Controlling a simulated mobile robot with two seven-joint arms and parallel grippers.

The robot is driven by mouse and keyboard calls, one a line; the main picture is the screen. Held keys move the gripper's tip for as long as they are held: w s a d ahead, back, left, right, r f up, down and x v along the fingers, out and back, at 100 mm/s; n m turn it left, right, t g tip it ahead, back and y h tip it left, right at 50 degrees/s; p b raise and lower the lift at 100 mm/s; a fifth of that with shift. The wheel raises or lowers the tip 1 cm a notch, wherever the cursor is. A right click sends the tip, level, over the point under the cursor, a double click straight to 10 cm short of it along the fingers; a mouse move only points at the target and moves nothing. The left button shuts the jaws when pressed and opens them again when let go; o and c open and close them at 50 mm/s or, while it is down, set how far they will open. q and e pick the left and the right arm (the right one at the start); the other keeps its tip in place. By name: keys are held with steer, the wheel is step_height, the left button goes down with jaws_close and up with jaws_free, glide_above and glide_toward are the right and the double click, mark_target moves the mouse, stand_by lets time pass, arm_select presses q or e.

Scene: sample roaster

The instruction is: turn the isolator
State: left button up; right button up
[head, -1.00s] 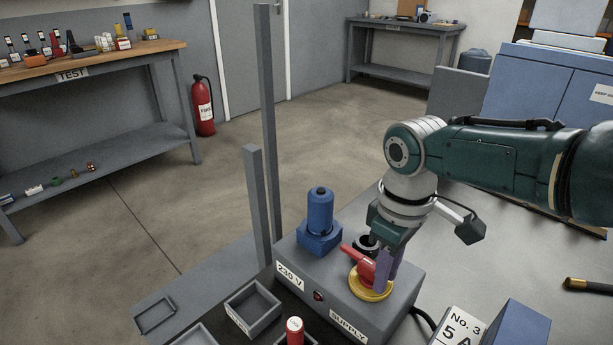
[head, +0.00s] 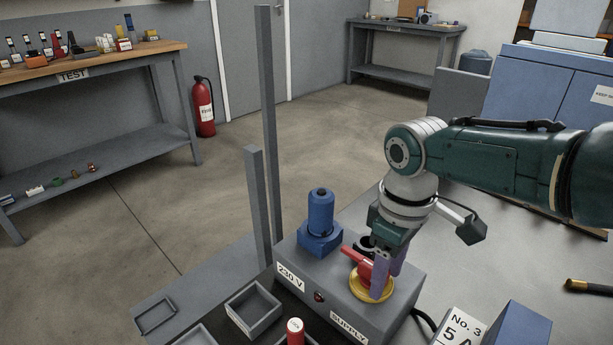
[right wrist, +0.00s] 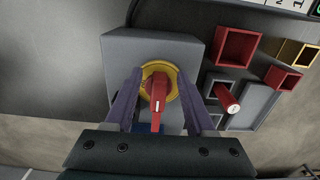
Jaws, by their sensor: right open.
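The isolator is a red handle (head: 357,263) on a round yellow base (head: 367,292), on top of the grey supply box (head: 338,292). In the head view the handle points to the upper left. My right gripper (head: 386,284) is open and points down at the isolator. In the right wrist view the red handle (right wrist: 158,92) lies between the two purple fingers (right wrist: 159,78), with a gap on each side. The yellow base (right wrist: 146,70) shows behind it. The fingers partly hide the isolator in the head view. My left gripper is not in view.
A blue connector (head: 320,213) stands on the box behind the isolator, near a dark round socket. Small trays (head: 254,309) and a red cylinder (head: 295,329) are in front. Two grey posts (head: 268,130) rise at the box's left. A blue block (head: 515,328) stands at right.

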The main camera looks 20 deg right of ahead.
step_height(320, 180, up, 9)
steer(key=p, duration=0.5)
steer(key=shift+f, duration=0.2)
steer(key=shift+r, duration=0.65)
